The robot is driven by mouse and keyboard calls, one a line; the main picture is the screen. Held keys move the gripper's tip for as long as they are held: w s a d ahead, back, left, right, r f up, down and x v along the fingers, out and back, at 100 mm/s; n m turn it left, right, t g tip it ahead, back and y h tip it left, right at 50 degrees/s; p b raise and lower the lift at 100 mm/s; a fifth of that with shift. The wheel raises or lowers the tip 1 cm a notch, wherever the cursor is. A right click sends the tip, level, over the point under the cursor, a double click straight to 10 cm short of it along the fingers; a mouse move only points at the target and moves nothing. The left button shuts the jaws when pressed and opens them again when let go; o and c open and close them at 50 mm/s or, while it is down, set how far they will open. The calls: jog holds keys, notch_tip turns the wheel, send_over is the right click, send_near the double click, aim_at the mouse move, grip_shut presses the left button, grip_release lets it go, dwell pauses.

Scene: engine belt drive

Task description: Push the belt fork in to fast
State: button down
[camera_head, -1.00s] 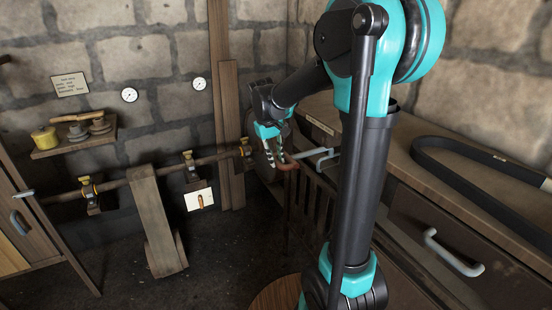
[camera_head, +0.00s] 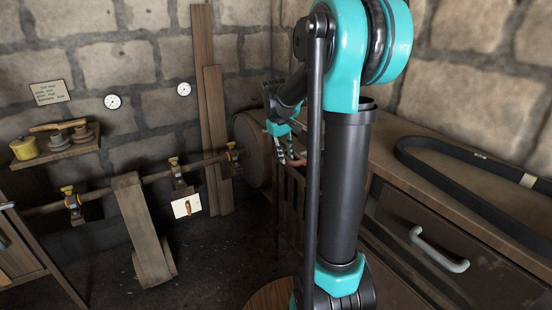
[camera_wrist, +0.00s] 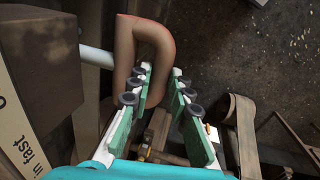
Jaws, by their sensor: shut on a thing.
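The belt fork's handle is a brown, rounded loop (camera_wrist: 158,32) on a pale rod (camera_wrist: 96,57) in the wrist view. My gripper (camera_wrist: 161,72) has its two green-padded fingers on either side of one leg of the loop and is shut on it. In the head view my gripper (camera_head: 285,145) is small, behind my arm, beside the round wooden drum (camera_head: 252,145). The label (camera_wrist: 22,140) at the left of the wrist view reads "in fast". In the head view most of the handle and rod is hidden behind my arm.
A wooden bench (camera_head: 440,215) with a black belt (camera_head: 470,185) on top stands at the right. A shaft (camera_head: 100,195) with brackets and a hanging belt (camera_head: 143,235) runs along the back wall. The dark floor (camera_head: 225,260) between is clear.

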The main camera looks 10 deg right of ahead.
jog(key=shift+w+d, duration=0.1)
jog(key=shift+d, duration=0.1)
jog(key=c, duration=1.4)
grip_release()
jog(key=shift+d, duration=0.1)
jog(key=shift+r, duration=0.15)
notch_tip(320, 180, up, 12)
jog(key=a, duration=0.2)
jog(key=shift+s+a+f, duration=0.2)
jog(key=shift+s, duration=0.15)
jog(key=shift+f, duration=0.1)
jog(key=s+a+f+m+t+y, duration=0.1)
jog(key=s+f, duration=1)
jog(key=s+a+f+m+t+y, duration=0.1)
jog(key=s+f+m+t, duration=0.1)
jog(key=s+f, duration=1)
jog(key=shift+s+a+f+m+t, duration=0.25)
jog(key=shift+a+m+t, duration=0.05)
